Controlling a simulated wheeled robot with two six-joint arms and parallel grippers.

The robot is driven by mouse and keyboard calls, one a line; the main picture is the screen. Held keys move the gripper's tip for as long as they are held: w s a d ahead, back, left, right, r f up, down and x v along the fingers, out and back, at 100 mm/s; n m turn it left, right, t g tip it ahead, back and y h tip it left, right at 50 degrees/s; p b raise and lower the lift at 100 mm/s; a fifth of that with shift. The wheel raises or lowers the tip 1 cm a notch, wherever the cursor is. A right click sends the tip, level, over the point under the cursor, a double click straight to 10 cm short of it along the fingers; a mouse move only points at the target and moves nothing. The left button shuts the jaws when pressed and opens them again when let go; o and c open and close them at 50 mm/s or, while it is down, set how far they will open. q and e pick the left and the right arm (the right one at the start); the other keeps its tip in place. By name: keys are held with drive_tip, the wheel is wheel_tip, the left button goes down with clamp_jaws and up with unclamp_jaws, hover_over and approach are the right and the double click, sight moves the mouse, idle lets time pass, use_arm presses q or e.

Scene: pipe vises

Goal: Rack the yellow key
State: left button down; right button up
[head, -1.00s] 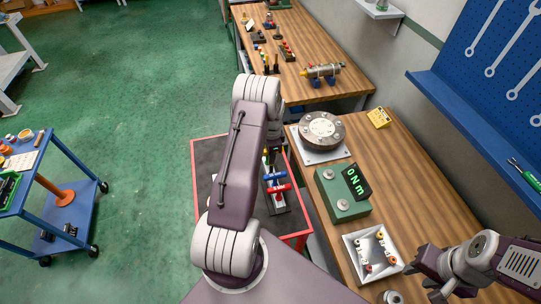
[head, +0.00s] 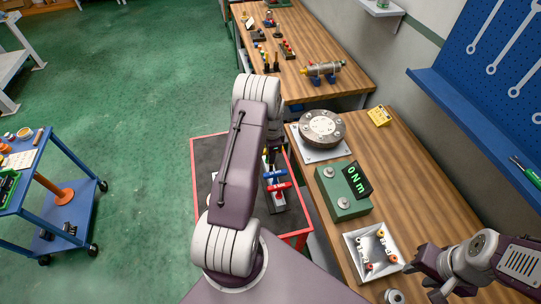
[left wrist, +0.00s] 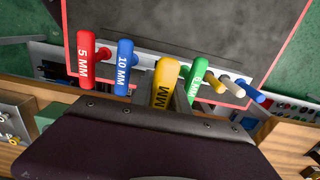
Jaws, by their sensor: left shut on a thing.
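The yellow key (left wrist: 165,83) stands upright between the fingers of my left gripper (left wrist: 168,95) in the left wrist view. The gripper is shut on it; part of its label reads MM. The red 5 MM key (left wrist: 83,57) and blue 10 MM key (left wrist: 123,68) stand to its left. The green 6 MM key (left wrist: 196,80) stands close on its right. In the head view my left arm hides most of that gripper. The red key handle (head: 279,187) and blue key handle (head: 274,174) show beside the arm. My right gripper (head: 425,274) looks open and empty at the lower right.
A dark tray top with a red rim (head: 302,233) lies under the keys. A blue cart (head: 77,168) stands left on open floor.

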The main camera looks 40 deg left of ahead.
sight(271, 166)
use_arm(q)
drive_tip(key=shift+f+b, duration=2.75)
drive_tip(key=shift+f, duration=0.95)
idle(2.0)
drive_tip(key=c, duration=1.2)
unclamp_jaws()
wheel_tip(271, 166, up, 9)
drive_tip(key=shift+w+d+r+b, duration=0.1)
drive_tip(key=shift+d+b, duration=0.05)
drive_tip(key=shift+b, duration=0.45)
